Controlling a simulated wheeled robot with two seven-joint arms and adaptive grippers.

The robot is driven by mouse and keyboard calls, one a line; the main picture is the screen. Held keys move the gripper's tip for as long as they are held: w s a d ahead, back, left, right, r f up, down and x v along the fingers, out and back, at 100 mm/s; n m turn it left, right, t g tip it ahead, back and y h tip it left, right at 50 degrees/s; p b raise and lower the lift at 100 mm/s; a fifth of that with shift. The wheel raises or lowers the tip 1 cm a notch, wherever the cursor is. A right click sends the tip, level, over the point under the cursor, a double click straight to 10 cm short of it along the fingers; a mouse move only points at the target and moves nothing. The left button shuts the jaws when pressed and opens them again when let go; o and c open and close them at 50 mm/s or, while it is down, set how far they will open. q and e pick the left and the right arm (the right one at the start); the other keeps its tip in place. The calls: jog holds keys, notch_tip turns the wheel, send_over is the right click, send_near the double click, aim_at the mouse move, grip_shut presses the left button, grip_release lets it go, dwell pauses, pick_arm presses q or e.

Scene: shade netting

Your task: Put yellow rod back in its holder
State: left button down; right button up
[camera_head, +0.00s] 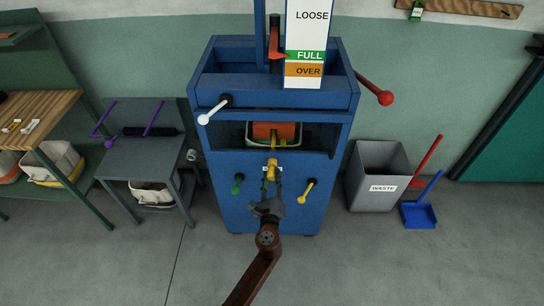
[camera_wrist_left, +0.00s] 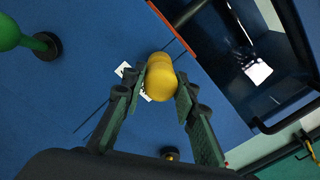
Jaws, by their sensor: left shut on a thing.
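The yellow rod (camera_head: 272,164) stands out at the front of the blue press, just below its window, with its thick rounded end towards me. My left gripper (camera_head: 271,186) reaches up from below and is shut on the rod. In the left wrist view the rod's round yellow end (camera_wrist_left: 160,78) sits between the two fingertips (camera_wrist_left: 158,94). A small white label lies on the blue panel behind it, partly covered. I cannot tell the holder apart; the rod's far end is hidden. My right gripper is out of view.
The blue press (camera_head: 238,205) carries a green knob (camera_head: 237,186), a yellow-stemmed lever (camera_head: 307,191), a white-knobbed lever (camera_head: 216,109) and a red-knobbed lever (camera_head: 374,90). A grey waste bin (camera_head: 374,188) and blue dustpan (camera_head: 420,215) stand right; a grey table (camera_head: 140,160) stands left.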

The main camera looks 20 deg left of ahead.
pick_arm(q)
jog(key=shift+s, duration=0.1)
jog(key=p+v, duration=0.2)
jog(key=v, duration=2.3)
jog(key=shift+s+p, duration=0.25)
jog(key=shift+p, duration=0.15)
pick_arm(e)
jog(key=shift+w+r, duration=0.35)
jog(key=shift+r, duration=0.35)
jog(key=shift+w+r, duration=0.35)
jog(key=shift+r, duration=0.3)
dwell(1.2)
pick_arm(q)
jog(key=shift+r, duration=0.1)
jog(key=shift+s+d, duration=0.1)
dwell(0.4)
jog(key=shift+p+v, duration=0.35)
jog(key=shift+v, duration=1.5)
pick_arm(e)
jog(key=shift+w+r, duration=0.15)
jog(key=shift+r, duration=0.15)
